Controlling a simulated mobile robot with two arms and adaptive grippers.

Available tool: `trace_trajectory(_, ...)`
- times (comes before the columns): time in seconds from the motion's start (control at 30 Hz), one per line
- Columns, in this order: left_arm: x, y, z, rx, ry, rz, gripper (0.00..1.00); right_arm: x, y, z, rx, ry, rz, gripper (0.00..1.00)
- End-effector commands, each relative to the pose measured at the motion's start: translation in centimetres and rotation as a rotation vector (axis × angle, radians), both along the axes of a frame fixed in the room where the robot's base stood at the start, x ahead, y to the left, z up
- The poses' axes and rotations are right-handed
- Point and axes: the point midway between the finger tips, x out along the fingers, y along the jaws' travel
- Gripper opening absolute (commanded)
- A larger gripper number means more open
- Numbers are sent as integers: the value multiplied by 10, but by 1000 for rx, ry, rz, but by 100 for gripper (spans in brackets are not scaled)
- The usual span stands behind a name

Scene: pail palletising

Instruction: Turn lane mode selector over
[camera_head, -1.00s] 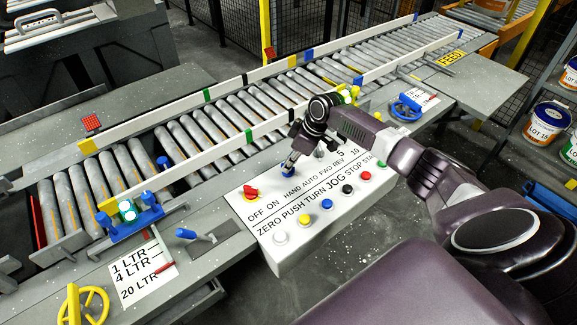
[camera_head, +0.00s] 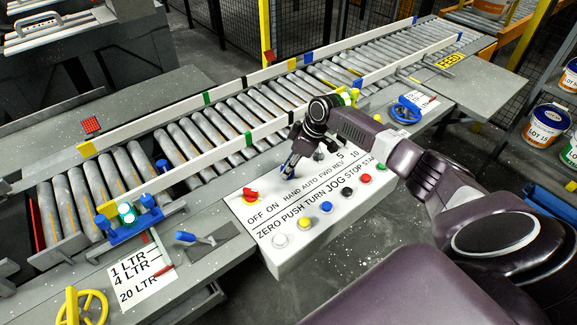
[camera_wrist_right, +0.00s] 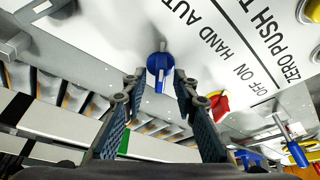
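The lane mode selector is a blue knob with a white mark, on the sloped white control panel (camera_head: 262,222). In the right wrist view the blue knob (camera_wrist_right: 160,68) stands by the HAND AUTO lettering. My right gripper (camera_head: 288,168) points down at the panel there and largely hides the knob in the head view. In the right wrist view its two fingers (camera_wrist_right: 160,82) are apart, one on each side of the knob, with small gaps visible. Whether the fingertips reach fully down around it is hard to tell. My left gripper is not in view.
A red selector (camera_head: 251,195) on a yellow base sits left of the knob. Several push buttons, including a yellow one (camera_head: 305,223), line the panel's lower part. The roller conveyor (camera_head: 230,122) with white guide rails runs behind the panel. A blue handwheel (camera_head: 406,109) stands to the right.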

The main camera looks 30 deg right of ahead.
Motion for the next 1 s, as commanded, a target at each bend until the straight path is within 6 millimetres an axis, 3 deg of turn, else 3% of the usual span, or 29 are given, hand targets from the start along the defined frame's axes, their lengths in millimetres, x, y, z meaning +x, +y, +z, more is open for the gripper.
trace_trajectory(0.17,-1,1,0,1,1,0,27,-3,-5,12,-1,-1,-2,27)
trace_trajectory(0.6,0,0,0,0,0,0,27,-29,-26,92,-3,-2,1,27)
trace_trajectory(0.8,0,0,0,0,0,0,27,-34,-30,109,0,0,0,27)
trace_trajectory(1.0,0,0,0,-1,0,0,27,-35,-30,111,0,0,0,27)
